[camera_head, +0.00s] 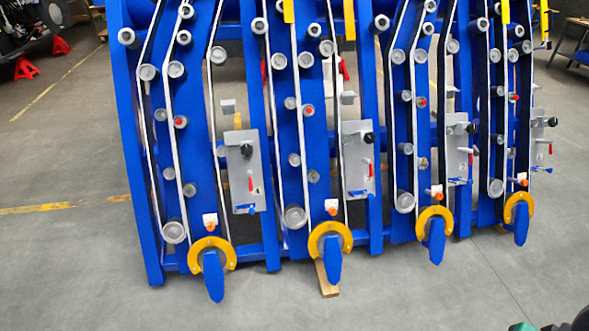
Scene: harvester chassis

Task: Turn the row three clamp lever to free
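The harvester chassis has several similar blue rows side by side. Counting from the left, the third row has a grey control panel (457,147) at the right of the picture. On it are a black knob (471,128), a small red lever (471,158) and, at the bottom, a blue lever (458,182) lying roughly sideways. An orange knob (437,191) with a white tag sits above this row's yellow ring (434,213). I cannot tell which handle is the clamp lever, nor its setting.
Similar grey panels stand on the first (240,155), second (357,147) and fourth (538,145) rows. Blue pointed tips (437,247) jut forward near the floor. A wooden block (327,280) lies below the second row. The grey floor (400,295) in front is mostly clear.

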